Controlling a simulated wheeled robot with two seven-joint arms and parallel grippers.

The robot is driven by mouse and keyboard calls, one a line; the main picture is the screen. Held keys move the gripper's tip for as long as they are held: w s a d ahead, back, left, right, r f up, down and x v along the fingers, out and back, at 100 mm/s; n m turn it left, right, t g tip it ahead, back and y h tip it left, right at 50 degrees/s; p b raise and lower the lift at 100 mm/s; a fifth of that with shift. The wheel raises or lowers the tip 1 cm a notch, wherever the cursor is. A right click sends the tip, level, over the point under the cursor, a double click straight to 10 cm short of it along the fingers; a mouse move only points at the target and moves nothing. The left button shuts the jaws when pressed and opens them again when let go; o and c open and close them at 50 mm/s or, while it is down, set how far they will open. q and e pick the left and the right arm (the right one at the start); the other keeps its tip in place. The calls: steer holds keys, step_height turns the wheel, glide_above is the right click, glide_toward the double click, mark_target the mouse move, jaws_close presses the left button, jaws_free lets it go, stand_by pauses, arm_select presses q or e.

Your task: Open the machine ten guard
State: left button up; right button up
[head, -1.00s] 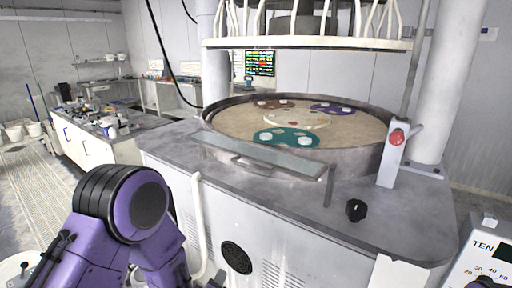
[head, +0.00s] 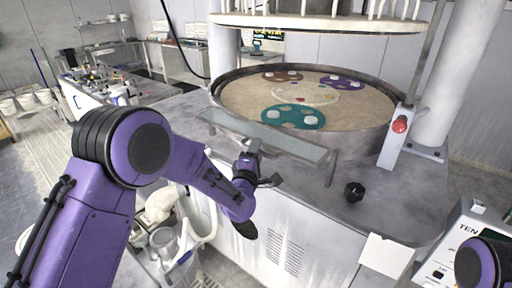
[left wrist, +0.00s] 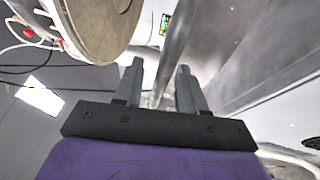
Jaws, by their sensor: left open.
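The machine ten guard (head: 290,143) is a long, pale, see-through panel along the front rim of the round polishing platen (head: 240,94). It lies low in front of the rim. My left gripper (head: 254,148) is at the guard's front edge, where it hides the handle. In the left wrist view its two fingers (left wrist: 160,82) are apart, with no clear sign of anything gripped. Whether the handle lies between them I cannot tell. My right gripper is out of view; only a purple part of my right arm shows at the lower right.
A red button (head: 400,125) sits on a grey post right of the platen. A black knob (head: 354,191) stands on the machine's top. A control box marked TEN (head: 462,232) is at the lower right. A white ring with rods (head: 310,22) hangs above the platen.

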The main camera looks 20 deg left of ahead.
arm_select(q)
jaws_close()
steer(key=shift+w+r, duration=0.15)
steer(key=shift+r, duration=0.55)
steer(key=shift+w+r, duration=0.1)
steer(key=shift+r, duration=0.6)
jaws_free()
steer(key=s+f+b, duration=0.1)
steer(key=s+b, duration=0.3)
steer(key=s, duration=0.6)
steer(key=shift+s+d+f, duration=0.2)
steer(key=shift+d+f, duration=0.1)
steer(key=shift+f, duration=0.05)
